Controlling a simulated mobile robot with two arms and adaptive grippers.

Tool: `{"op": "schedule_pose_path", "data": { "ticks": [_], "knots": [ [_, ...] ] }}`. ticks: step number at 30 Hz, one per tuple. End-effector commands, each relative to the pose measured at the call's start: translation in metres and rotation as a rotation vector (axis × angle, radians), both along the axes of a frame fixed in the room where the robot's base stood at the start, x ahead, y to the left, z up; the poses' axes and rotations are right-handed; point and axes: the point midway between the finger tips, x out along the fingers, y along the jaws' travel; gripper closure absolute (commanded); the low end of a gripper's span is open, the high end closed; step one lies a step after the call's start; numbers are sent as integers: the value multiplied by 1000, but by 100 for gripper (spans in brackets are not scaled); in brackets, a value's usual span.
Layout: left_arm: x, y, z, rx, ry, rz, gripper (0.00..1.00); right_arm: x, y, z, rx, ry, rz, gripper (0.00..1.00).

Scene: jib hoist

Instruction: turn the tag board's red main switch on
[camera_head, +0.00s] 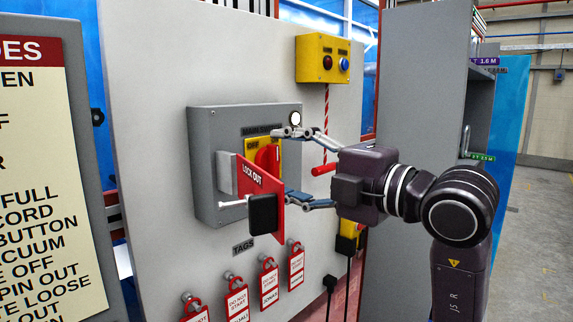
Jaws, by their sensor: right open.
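The red main switch (267,157) sits on a yellow plate (249,148) marked OFF, on a grey switch box (203,150) on the tag board (150,60). A red LOCK OUT flap (262,182) stands out from the box in front of the switch's lower part. A black block (263,214) is at the flap's lower end. My right gripper (289,165) is open, one finger above and one below, just right of the switch and flap. I cannot tell whether the fingers touch anything. My left gripper is not in view.
Several red and white tags (269,283) hang below the switch box. A sign (40,160) stands left and a grey cabinet (415,90) right.

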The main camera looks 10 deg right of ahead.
Motion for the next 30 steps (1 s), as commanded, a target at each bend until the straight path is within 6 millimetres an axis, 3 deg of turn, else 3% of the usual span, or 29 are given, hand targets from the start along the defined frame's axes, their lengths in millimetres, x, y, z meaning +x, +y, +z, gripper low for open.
{"op": "schedule_pose_path", "data": {
  "ticks": [5,15,21,30],
  "knots": [
    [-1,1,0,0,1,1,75,-9,-7,0,1,-1,-2,39],
    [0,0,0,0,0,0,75,-67,-46,0,0,-2,-4,39],
    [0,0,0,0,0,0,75,-92,-62,0,0,0,-2,39],
    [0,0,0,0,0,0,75,-100,-67,-1,0,1,0,39]
  ]
}}
